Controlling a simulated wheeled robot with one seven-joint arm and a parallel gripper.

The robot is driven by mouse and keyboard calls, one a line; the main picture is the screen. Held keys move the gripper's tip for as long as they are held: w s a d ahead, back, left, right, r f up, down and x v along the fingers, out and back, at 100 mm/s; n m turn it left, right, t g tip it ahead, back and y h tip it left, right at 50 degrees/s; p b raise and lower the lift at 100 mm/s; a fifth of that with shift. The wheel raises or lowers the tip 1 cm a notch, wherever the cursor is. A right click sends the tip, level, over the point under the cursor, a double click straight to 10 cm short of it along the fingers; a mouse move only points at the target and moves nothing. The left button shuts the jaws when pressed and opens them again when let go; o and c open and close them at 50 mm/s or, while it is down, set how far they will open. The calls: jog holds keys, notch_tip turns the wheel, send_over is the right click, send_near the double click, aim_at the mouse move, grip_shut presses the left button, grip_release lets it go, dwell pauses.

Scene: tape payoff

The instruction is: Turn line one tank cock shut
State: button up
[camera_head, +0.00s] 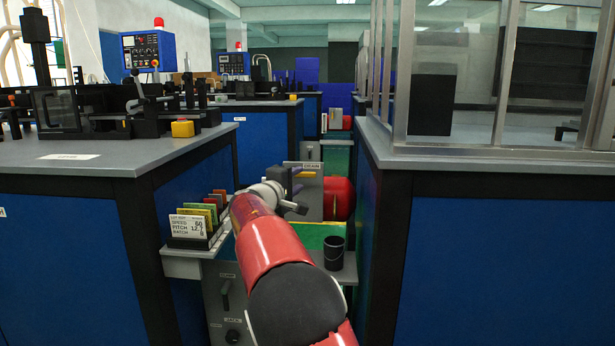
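A red rounded tank (341,197) sits low in the gap between the benches, to the right of my gripper. A label that seems to read "DRAIN" (305,165) is on a plate behind my gripper. My red arm reaches forward from the bottom of the view. My gripper (291,189), grey and dark, is at its far end, left of the tank. I cannot tell whether it touches anything or whether its fingers are apart. I cannot make out the tank cock; the arm and gripper cover part of that area.
A card rack (190,226) stands left of my arm, and a black bucket (334,252) to its right. The left bench (60,150) carries machinery and a yellow box (182,128). The right bench (480,160) has a framed glass enclosure. The gap between them is narrow.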

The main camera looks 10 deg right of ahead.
aim_at(305, 175)
jog(key=p+x, duration=0.1)
jog(key=x, duration=0.5)
jog(key=shift+d, duration=0.1)
jog(key=shift+c, duration=0.5)
grip_shut()
